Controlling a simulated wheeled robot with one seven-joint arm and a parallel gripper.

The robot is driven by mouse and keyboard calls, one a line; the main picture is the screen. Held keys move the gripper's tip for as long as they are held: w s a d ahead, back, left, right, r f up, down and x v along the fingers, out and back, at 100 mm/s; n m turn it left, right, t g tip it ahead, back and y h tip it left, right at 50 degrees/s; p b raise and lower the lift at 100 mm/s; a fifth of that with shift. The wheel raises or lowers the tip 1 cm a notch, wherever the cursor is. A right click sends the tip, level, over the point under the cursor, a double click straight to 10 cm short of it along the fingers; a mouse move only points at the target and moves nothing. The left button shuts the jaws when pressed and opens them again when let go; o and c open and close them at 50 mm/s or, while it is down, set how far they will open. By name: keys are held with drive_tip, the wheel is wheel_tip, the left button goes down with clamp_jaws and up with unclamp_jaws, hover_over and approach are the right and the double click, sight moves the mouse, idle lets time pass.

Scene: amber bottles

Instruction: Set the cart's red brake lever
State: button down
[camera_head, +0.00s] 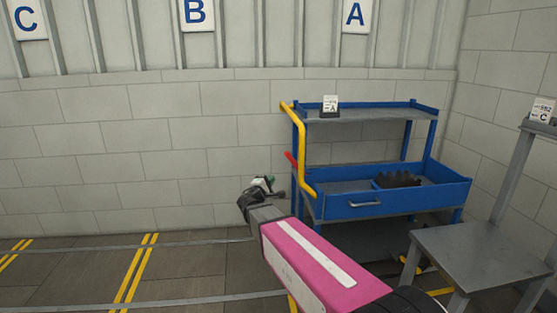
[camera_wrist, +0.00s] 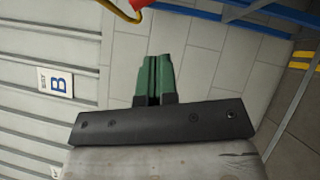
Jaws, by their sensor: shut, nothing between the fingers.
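The red brake lever (camera_head: 291,159) sticks up and to the left beside the yellow push handle (camera_head: 301,130), at the left end of the blue cart (camera_head: 340,208). In the wrist view a bit of the red lever (camera_wrist: 138,4) shows at the top edge next to the yellow handle (camera_wrist: 122,11); most of it is out of frame. My gripper (camera_head: 264,182) is left of the cart, lower than the lever and apart from it in the picture. In the wrist view its green fingers (camera_wrist: 154,62) are together with nothing between them.
A dark bumpy object (camera_head: 397,179) sits in the cart's blue tray. A small label stand (camera_head: 330,106) is on the top shelf. Floor at the left, with yellow lines (camera_head: 135,268), is clear.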

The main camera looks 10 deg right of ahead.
drive_tip(key=a+n+t, duration=0.1)
drive_tip(key=w+a+r, duration=0.1)
drive_tip(key=shift+a+r+n+t+y, duration=0.3)
drive_tip(key=shift+a+n+t+y, duration=0.1)
drive_tip(key=s+d+r+x, duration=0.1)
drive_tip(key=d+x, duration=0.1)
drive_tip(key=x, duration=1.1)
drive_tip(key=shift+s, duration=0.35)
drive_tip(key=shift+d, duration=0.1)
